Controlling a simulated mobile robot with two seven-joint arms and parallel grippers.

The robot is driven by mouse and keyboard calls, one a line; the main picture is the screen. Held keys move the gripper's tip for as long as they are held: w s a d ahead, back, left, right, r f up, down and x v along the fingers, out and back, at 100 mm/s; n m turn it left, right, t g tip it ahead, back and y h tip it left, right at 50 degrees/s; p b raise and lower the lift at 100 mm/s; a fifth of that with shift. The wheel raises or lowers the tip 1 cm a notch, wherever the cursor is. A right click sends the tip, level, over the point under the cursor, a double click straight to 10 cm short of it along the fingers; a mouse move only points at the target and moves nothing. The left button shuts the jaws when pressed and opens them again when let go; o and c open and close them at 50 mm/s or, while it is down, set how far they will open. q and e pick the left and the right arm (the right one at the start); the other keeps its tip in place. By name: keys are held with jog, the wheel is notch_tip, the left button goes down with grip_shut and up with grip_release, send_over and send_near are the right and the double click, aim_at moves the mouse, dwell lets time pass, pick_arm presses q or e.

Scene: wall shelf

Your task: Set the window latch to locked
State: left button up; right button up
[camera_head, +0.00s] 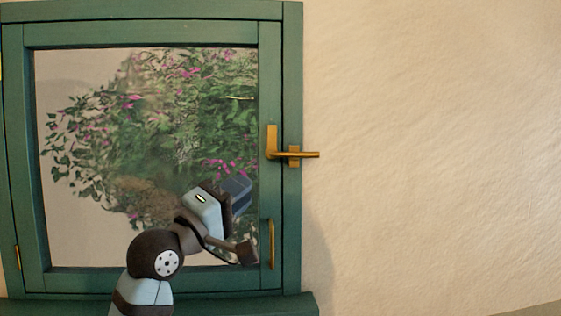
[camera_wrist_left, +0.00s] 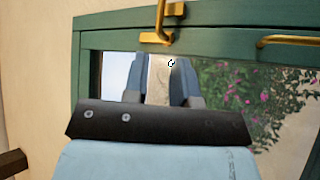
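The brass window latch (camera_head: 271,143) is on the right stile of the green window (camera_head: 292,220). Its plate is upright, and its lever (camera_head: 308,155) points right, level, across a brass keeper piece (camera_head: 293,160) on the outer frame. My left gripper (camera_head: 240,190) is in front of the lower right of the pane, below and left of the latch and apart from it. In the left wrist view my left gripper (camera_wrist_left: 159,72) has its two blue fingers spread with a gap between them. The latch (camera_wrist_left: 160,30) shows just beyond the fingertips there. My right gripper is not in view.
A brass pull handle (camera_head: 271,244) is below the latch on the same stile; it also shows in the left wrist view (camera_wrist_left: 290,40). The sash looks flush in its frame. Leaves and pink flowers (camera_head: 190,110) show behind the glass. The plaster wall (camera_head: 430,150) at right is bare.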

aim_at(287, 156)
pick_arm(q)
jog(key=p+x, duration=0.4)
jog(key=x, duration=0.8)
jog(key=shift+r, duration=0.1)
jog(key=shift+w+d+r, duration=0.1)
jog(key=shift+w+d, duration=0.25)
jog(key=shift+w, duration=0.05)
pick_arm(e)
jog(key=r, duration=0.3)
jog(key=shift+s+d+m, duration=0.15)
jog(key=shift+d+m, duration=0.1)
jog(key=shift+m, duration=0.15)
pick_arm(q)
grip_shut()
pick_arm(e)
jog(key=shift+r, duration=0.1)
